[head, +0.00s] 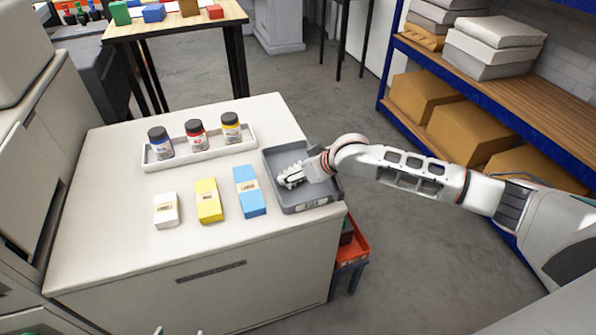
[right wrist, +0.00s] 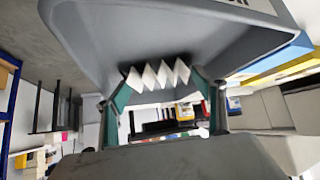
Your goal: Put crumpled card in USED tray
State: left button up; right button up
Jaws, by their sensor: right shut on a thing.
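The crumpled card (head: 290,178) is a small white zigzag piece. My right gripper (head: 300,175) is shut on it, over the inside of the grey USED tray (head: 306,209) at the table's right edge. In the right wrist view the card (right wrist: 160,74) spans between the two teal fingers, with the grey tray (right wrist: 150,35) close by. I cannot tell whether the card touches the tray floor. Only small teal tips, seemingly my left gripper (head: 178,331), show at the bottom edge of the head view; its jaws are unclear.
A white tray (head: 152,165) holds blue, red and yellow-labelled jars. White (head: 166,219), yellow (head: 209,214) and blue (head: 252,205) packs lie in front of it. A red bin (head: 353,250) stands below the table's right edge. The table's front left is clear.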

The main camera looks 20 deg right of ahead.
jog(key=o, duration=0.8)
jog(key=shift+f, duration=0.1)
jog(key=p+v, duration=0.1)
jog(key=v, duration=1.1)
jog(key=shift+p, duration=0.3)
